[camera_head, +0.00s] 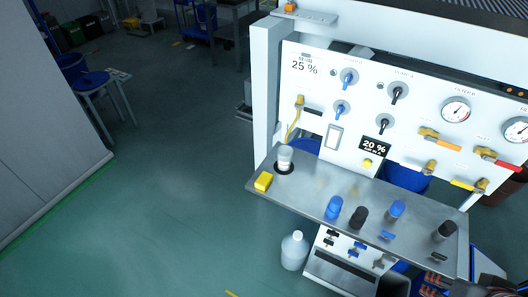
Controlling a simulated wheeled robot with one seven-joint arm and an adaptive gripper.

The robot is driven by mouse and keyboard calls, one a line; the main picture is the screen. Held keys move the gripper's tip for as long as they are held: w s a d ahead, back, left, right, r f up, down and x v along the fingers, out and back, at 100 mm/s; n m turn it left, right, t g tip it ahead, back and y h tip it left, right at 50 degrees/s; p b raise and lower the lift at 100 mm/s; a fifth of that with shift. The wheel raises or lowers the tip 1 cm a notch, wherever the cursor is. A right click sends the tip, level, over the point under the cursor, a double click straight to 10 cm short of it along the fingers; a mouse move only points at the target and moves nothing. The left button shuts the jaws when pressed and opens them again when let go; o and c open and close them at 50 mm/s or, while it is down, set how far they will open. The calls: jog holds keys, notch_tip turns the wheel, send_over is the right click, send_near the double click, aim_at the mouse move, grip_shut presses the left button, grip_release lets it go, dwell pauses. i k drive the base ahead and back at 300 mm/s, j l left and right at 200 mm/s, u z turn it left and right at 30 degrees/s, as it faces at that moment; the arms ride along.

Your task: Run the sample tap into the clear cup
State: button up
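The white panel (330,90) stands at the right of the head view. A brass tap (299,100) sits at its left side, with a thin yellow spout (292,130) running down from it. This looks like the sample tap. A small clear, whitish cup (285,153) stands upright on a dark round spot at the left end of the metal shelf, close below the spout. I cannot tell whether the spout's end is directly over the cup, or whether any liquid is in it. My gripper cannot be made out in this view.
The metal shelf (310,187) also holds a yellow block (263,181) and several blue and black capped items, including a blue one (333,208). A white jug (294,250) stands below. The floor at left is clear.

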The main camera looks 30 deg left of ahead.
aim_at(309, 110)
jog(key=u, duration=0.8)
jog(key=i+j+z, duration=0.1)
jog(key=j+z, duration=0.15)
jog(key=i+j+z, duration=0.2)
jog(key=j, duration=0.15)
jog(key=j+z, duration=0.25)
